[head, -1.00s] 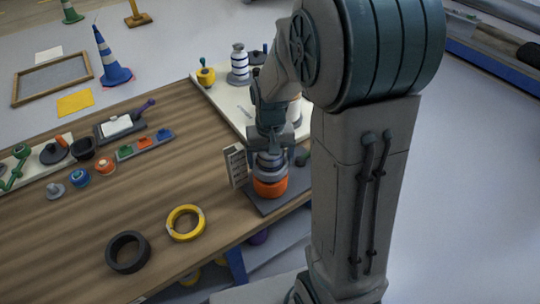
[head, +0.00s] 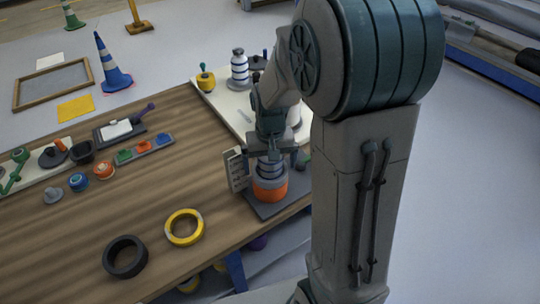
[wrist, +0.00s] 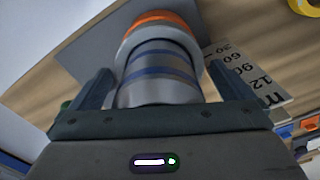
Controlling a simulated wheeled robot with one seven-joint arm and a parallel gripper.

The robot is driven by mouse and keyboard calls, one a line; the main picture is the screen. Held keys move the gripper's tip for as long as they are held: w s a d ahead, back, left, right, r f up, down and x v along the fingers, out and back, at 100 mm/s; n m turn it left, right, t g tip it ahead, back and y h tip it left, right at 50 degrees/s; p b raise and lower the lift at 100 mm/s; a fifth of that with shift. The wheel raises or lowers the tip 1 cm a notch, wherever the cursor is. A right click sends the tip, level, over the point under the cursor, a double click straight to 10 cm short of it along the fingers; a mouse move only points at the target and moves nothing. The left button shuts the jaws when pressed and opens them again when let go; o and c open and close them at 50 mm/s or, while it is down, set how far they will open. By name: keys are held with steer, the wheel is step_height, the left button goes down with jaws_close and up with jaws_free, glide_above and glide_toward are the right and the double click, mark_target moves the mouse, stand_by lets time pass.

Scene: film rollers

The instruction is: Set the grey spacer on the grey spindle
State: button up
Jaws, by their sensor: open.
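The grey spindle (head: 269,169) with blue bands stands upright on a dark base plate (head: 262,207) at the table's right edge. It also shows in the wrist view (wrist: 160,82), between my fingers. The grey spacer (wrist: 160,44) is a pale ring around the spindle; in the head view (head: 268,182) it sits low, resting on an orange ring (head: 270,192). My gripper (head: 271,157) is open, pointing down, with a finger on each side of the spindle above the spacer. In the wrist view my gripper (wrist: 161,82) shows gaps beside the spindle. The arm hides part of the spindle's top.
A numbered scale plate (head: 235,170) stands close left of the spindle. A yellow ring (head: 184,227) and a black ring (head: 125,257) lie on the table. A white board (head: 216,100) with other posts is behind. The table's middle is mostly clear.

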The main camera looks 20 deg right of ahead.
steer(key=shift+s+f, duration=0.1)
steer(key=shift+s, duration=0.05)
step_height(320, 180, up, 14)
steer(key=shift+r, duration=0.1)
stand_by(0.3)
stand_by(0.3)
steer(key=s+f+n+t, duration=0.1)
steer(key=s+f+t, duration=0.1)
steer(key=s, duration=1.1)
steer(key=shift+s+f+t, duration=0.35)
steer(key=shift+s+t, duration=0.05)
